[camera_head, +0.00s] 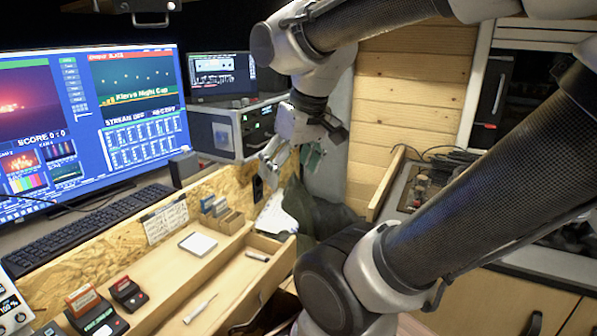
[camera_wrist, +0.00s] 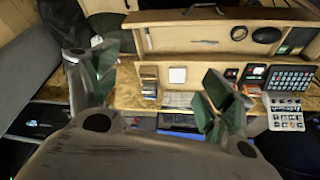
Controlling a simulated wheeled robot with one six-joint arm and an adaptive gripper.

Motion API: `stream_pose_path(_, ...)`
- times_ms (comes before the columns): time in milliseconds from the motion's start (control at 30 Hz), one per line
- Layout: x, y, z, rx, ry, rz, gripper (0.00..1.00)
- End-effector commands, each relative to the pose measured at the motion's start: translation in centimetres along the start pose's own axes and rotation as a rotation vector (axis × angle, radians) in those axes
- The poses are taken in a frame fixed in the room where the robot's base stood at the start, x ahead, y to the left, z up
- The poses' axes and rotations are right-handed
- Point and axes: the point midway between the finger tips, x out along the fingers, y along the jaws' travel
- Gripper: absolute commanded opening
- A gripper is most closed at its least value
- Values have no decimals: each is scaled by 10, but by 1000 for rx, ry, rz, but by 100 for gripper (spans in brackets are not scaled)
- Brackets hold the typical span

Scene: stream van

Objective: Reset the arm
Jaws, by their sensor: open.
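My arm reaches across the right of the head view, and its end hangs near the middle. My gripper (camera_head: 290,160) is in the air in front of the grey equipment case and above the wooden shelf's far end. In the wrist view my gripper (camera_wrist: 160,95) shows two fingers with green pads spread wide apart. Nothing is held between them. The desk and its shelf lie beyond the fingers.
A large monitor (camera_head: 95,125) and keyboard (camera_head: 75,235) stand at the left. The grey case (camera_head: 215,130) sits behind my gripper. An open wooden drawer (camera_head: 240,280) holds a white pen-like item (camera_head: 200,308). Small boxes (camera_head: 222,213) stand on the shelf. A wooden wall (camera_head: 405,100) is behind.

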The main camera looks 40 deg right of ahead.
Motion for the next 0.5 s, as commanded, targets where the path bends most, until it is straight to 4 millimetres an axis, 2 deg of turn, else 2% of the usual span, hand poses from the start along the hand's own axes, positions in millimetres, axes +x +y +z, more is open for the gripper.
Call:
stream_pose_path(33, -2, 2, 9, 11, 14, 3, 82)
stream_pose_path(167, -4, 4, 20, 26, 27, 6, 82)
stream_pose_path(500, -4, 4, 22, 27, 27, 7, 82)
